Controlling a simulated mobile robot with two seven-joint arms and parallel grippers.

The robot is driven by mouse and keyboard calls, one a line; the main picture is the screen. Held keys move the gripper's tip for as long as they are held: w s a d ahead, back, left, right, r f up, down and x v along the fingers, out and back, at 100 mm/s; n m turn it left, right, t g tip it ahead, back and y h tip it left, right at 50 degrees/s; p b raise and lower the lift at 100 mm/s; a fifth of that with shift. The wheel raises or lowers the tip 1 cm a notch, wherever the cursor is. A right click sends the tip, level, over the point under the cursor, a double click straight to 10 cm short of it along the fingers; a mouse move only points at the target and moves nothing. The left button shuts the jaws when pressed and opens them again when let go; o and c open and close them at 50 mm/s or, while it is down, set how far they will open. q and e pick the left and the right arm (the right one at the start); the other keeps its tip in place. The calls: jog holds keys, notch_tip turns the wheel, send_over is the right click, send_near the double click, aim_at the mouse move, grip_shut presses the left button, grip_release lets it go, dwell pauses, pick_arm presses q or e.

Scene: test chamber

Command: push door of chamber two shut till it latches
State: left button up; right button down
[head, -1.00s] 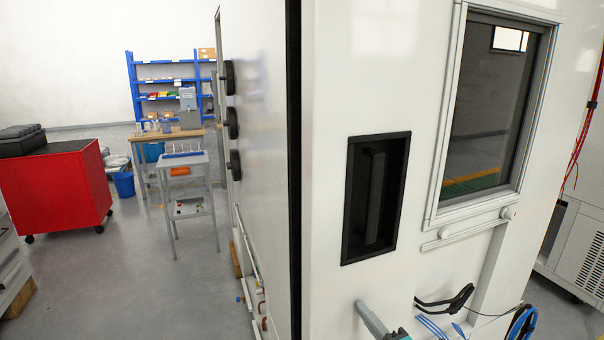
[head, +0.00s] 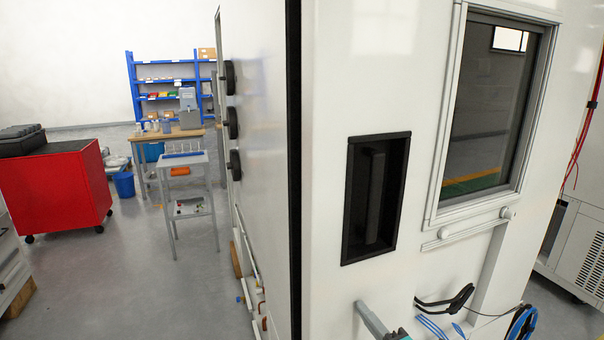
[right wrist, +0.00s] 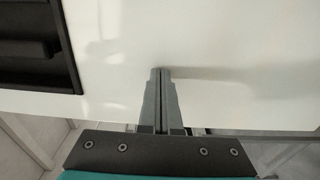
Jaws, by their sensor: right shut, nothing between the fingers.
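The white chamber door (head: 375,100) fills the right half of the head view, with a framed window (head: 497,105) and a black recessed handle (head: 376,198). A dark vertical strip runs along its left edge, beside the chamber's side wall (head: 258,130). I cannot tell whether the door is latched. My right gripper (head: 360,305) is low in front of the door, below the handle. In the right wrist view my right gripper (right wrist: 160,72) is shut and empty, its tips at or very near the door face (right wrist: 200,40); the handle recess is at upper left. My left gripper is out of view.
A red cabinet on casters (head: 55,190), a small grey cart (head: 188,185) and blue shelving (head: 160,85) stand at left, with open floor between them and the chamber. Cables (head: 450,305) hang below the window. A white unit (head: 585,250) stands at far right.

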jog(key=shift+w, duration=0.1)
jog(key=shift+b+x, duration=0.5)
jog(key=shift+x, duration=0.75)
jog(key=p+v, duration=0.3)
jog(key=v, duration=0.7)
